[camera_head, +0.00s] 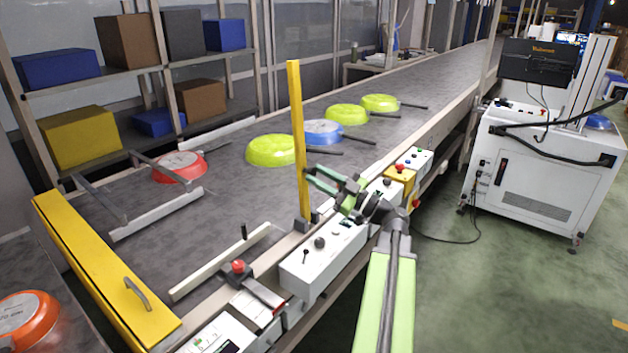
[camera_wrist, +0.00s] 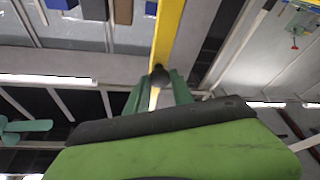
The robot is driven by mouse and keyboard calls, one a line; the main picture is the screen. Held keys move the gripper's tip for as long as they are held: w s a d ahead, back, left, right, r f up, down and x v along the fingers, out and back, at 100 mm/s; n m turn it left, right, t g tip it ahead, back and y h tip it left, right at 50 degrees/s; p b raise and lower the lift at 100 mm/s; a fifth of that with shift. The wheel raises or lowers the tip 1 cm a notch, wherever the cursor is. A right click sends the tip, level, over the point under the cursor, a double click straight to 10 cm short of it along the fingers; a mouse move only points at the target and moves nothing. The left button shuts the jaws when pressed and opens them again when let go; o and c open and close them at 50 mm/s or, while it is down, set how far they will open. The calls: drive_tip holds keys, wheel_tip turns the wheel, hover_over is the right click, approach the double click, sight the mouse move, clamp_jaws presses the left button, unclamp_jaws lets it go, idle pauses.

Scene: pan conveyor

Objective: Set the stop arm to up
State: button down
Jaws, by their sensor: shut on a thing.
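The stop arm (camera_head: 296,110) is a long yellow bar standing nearly upright at the near edge of the conveyor, its foot by a white control box. In the wrist view the yellow bar (camera_wrist: 168,35) runs up and away from my fingers. My gripper (camera_head: 312,178), with green fingers, is at the lower part of the bar. In the wrist view my gripper (camera_wrist: 158,88) is shut on a dark round knob (camera_wrist: 159,74) in front of the bar. The knob is hidden in the head view.
Green pans (camera_head: 271,150) and a blue pan (camera_head: 322,131) lie on the conveyor (camera_head: 225,215) behind the bar. A red pan (camera_head: 181,165) lies farther left. White control boxes (camera_head: 318,262) line the near edge. A white cabinet (camera_head: 540,165) stands right; the floor between is mostly clear.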

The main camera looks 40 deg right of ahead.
drive_tip(key=c, duration=1.1)
unclamp_jaws()
drive_tip(key=shift+s, duration=0.15)
drive_tip(key=shift+s+d+f, duration=0.1)
drive_tip(key=shift+s, duration=0.1)
drive_tip(key=b+v, duration=0.5)
drive_tip(key=v, duration=1.2)
